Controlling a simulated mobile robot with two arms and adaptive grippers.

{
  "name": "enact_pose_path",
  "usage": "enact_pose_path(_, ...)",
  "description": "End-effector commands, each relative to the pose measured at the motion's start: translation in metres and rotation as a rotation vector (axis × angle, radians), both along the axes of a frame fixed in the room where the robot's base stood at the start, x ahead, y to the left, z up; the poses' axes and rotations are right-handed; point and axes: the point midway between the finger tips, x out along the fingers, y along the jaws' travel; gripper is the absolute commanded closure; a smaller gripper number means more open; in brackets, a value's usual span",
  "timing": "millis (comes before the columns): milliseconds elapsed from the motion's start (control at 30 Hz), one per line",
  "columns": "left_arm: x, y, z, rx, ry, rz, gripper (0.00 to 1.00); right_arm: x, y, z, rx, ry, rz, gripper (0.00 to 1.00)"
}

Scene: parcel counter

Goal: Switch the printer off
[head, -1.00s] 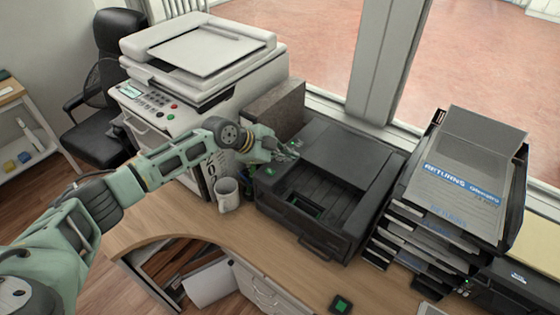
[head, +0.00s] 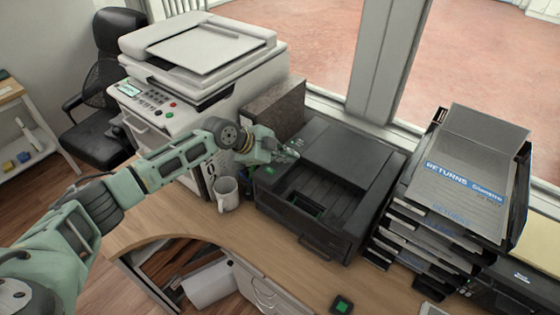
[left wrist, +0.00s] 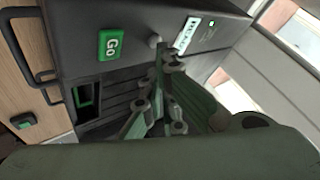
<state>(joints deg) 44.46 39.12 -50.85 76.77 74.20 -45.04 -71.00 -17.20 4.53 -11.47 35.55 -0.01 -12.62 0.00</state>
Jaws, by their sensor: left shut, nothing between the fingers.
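The black printer (head: 345,160) stands on the desk, with a recessed tray in its front half. My left gripper (head: 290,153) is shut and empty at the printer's left top edge. In the left wrist view the gripper's fingertips (left wrist: 166,54) are close to the printer's dark panel (left wrist: 130,18). That panel carries a green Go button (left wrist: 112,44), a small grey knob (left wrist: 154,40) beside the fingertips and a pale label (left wrist: 187,35). The fingers partly cover the panel, and I cannot tell whether they touch it. My right gripper is not in view.
A mug (head: 227,194) stands left of the printer, below my left forearm. A large white copier (head: 200,75) is behind it. A stack of trays (head: 455,190) marked Returns stands close on the right. A small black and green pad (head: 342,305) lies on the front desk.

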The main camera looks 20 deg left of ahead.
Motion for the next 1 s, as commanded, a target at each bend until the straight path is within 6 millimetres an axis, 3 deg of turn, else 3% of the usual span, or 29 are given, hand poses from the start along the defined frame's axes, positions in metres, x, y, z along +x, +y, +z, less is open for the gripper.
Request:
enact_pose_path(600,0.0,0.0,-0.004,-0.001,0.0,-0.001,1.0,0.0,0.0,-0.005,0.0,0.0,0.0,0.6)
enact_pose_path(1000,0.0,0.0,0.008,-0.001,0.0,-0.001,1.0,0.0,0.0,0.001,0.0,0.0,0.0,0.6)
